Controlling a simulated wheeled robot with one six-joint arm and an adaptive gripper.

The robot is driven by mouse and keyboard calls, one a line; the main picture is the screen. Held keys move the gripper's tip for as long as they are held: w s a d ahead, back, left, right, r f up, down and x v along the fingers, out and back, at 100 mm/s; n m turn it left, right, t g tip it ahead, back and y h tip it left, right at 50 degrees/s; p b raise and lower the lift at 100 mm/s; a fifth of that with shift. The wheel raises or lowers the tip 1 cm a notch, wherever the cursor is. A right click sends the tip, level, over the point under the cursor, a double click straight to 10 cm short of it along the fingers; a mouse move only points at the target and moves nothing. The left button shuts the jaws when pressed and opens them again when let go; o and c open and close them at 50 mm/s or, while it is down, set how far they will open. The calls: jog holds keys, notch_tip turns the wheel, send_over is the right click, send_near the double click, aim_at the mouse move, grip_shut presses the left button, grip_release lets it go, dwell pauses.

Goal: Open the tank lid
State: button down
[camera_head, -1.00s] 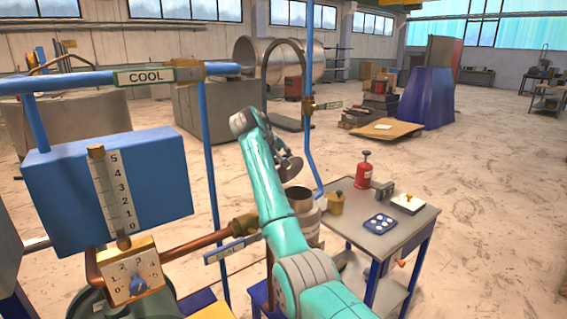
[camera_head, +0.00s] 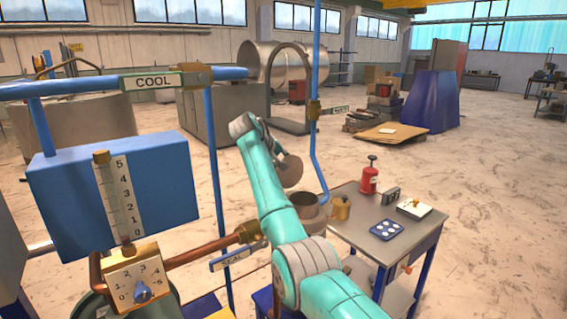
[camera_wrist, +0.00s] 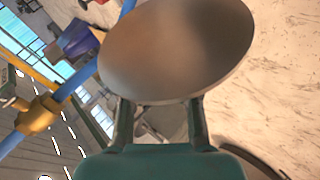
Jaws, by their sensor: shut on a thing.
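A round, brownish-grey metal lid (camera_head: 290,171) is held up in the air, tilted, above and left of the open tank (camera_head: 309,212). In the wrist view the lid (camera_wrist: 178,48) fills the upper middle as a broad smooth disc. My gripper (camera_wrist: 160,104) is shut on the lid's near side, with one finger at each side of the hold. The hold itself is partly hidden behind the disc. The tank's round mouth shows uncovered just right of my arm, which hides part of its body.
A small table (camera_head: 405,238) right of the tank carries a red canister (camera_head: 369,180), a brass pot (camera_head: 341,207) and a blue tray (camera_head: 387,230). A blue pipe (camera_head: 318,150) runs down close behind the lid.

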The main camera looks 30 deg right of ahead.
jog(key=shift+a+f, duration=0.2)
jog(key=shift+f, duration=0.2)
jog(key=c, duration=0.8)
grip_release()
jog(key=shift+w, duration=0.1)
jog(key=shift+r, duration=0.2)
jog(key=shift+a+r, duration=0.15)
jog(key=shift+r, duration=0.05)
jog(key=v, duration=1.1)
jog(key=shift+a, duration=0.15)
